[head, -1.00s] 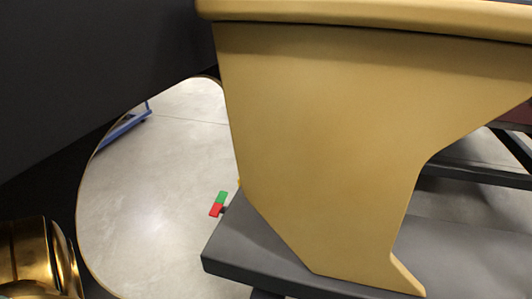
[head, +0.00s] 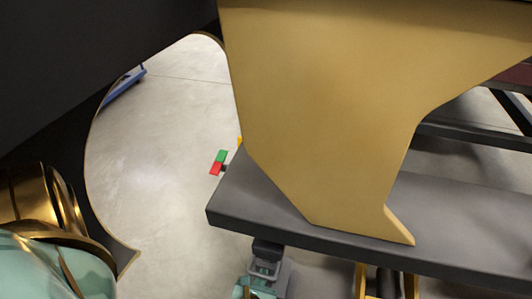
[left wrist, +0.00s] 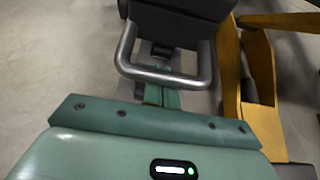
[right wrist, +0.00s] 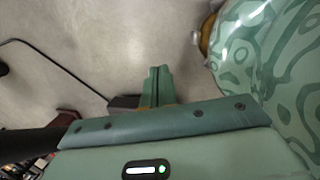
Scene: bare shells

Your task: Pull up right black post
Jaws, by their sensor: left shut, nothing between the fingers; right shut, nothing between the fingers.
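A short black post (head: 388,284) stands between gold uprights below the dark grey slab, at the bottom of the head view; I cannot tell if it is the right one. A grey metal handle (head: 265,268) hangs under the slab to its left. In the left wrist view the U-shaped handle (left wrist: 163,78) joins a dark block (left wrist: 180,14). My left gripper (head: 256,287) is shut and empty, close below the handle; the left wrist view shows its fingers (left wrist: 160,96) beside the handle, contact unclear. My right gripper (right wrist: 157,74) is shut and empty over bare floor, outside the head view.
A large gold panel (head: 320,100) stands on the dark grey slab (head: 265,205) and blocks much of the view. A gold bracket (left wrist: 259,85) is right of the handle in the left wrist view. A black cable (right wrist: 60,65) lies on the floor.

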